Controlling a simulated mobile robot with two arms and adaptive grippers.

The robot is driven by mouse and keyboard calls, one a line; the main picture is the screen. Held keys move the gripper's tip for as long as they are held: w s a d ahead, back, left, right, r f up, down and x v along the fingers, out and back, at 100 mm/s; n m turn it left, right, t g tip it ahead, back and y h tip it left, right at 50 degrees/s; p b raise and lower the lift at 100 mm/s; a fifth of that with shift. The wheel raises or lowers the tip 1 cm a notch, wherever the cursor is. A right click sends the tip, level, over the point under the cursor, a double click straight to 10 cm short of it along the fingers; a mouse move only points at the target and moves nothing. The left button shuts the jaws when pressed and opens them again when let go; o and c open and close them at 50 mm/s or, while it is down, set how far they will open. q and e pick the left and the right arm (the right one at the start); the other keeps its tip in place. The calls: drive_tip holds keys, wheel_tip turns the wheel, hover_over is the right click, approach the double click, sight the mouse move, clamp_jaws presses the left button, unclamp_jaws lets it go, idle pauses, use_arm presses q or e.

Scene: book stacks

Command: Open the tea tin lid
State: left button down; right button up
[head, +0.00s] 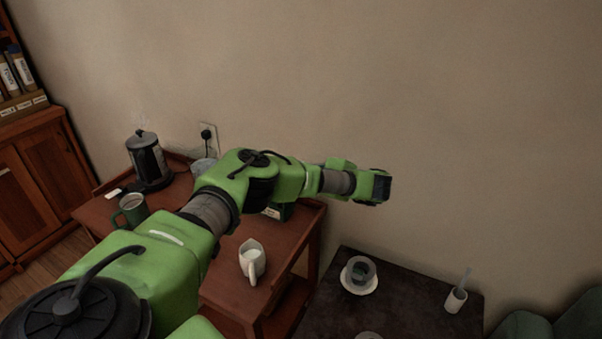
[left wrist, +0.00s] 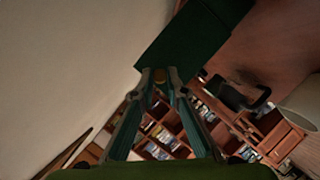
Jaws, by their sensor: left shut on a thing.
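A dark green tea tin (left wrist: 190,45) fills the top middle of the left wrist view, close beyond my left gripper (left wrist: 160,77). The gripper's two fingertips are shut on a small brownish knob (left wrist: 160,76) at the tin's near side. In the head view only a dark green piece of the tin (head: 287,211) shows beneath my left arm; the rest is hidden. The left fingers are hidden in that view. I cannot tell whether the lid is seated or apart from the tin. My right gripper is in neither view.
The wooden side table (head: 225,285) also holds a black kettle (head: 147,160), a green mug (head: 132,208) and a white pitcher (head: 252,260). The wall (head: 400,90) is close behind.

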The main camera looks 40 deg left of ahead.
use_arm(q)
drive_tip(key=c, duration=2)
unclamp_jaws()
drive_tip(key=shift+a+r, duration=0.1)
drive_tip(key=shift+a, duration=0.05)
drive_tip(key=v, duration=1.2)
